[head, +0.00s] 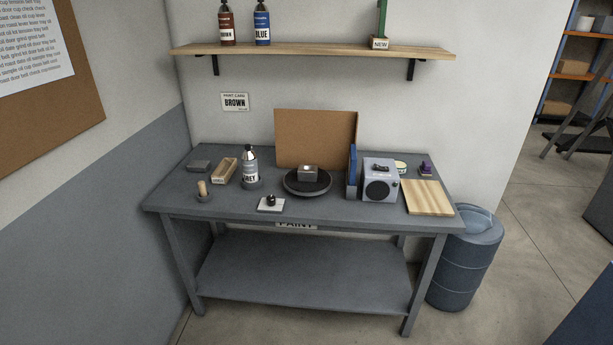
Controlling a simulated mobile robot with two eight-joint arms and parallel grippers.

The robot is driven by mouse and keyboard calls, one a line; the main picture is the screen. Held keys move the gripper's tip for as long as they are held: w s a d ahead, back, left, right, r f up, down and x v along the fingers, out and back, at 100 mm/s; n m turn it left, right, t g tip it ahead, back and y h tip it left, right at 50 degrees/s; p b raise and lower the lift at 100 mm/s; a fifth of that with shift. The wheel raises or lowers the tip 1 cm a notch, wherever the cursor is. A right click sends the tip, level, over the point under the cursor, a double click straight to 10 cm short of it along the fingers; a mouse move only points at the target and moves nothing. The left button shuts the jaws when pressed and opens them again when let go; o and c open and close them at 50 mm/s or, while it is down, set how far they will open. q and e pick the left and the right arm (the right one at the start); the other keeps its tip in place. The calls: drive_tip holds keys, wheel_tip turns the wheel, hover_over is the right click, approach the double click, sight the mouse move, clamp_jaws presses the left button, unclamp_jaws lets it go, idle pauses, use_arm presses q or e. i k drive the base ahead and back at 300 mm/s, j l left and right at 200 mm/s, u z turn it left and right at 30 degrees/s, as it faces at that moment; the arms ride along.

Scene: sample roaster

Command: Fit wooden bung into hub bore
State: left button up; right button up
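A small pale wooden cylinder, which looks like the wooden bung (202,187), stands upright in a dark round holder (204,197) at the left front of the grey workbench (230,208). A grey block-like part (308,173) sits on a black round turntable (300,190) mid-bench. It may be the hub, but it is too small to make out a bore. Neither of my grippers is in view.
A grey-label bottle (250,163) and wooden tray (225,171) stand near the bung. A white plate with a dark knob (271,204) lies in front. A brown panel (315,135), radio (381,182) and wooden board (428,197) are farther right. A blue barrel (465,265) stands beside the bench.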

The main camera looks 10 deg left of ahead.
sight(305, 172)
drive_tip(key=i+j, duration=1)
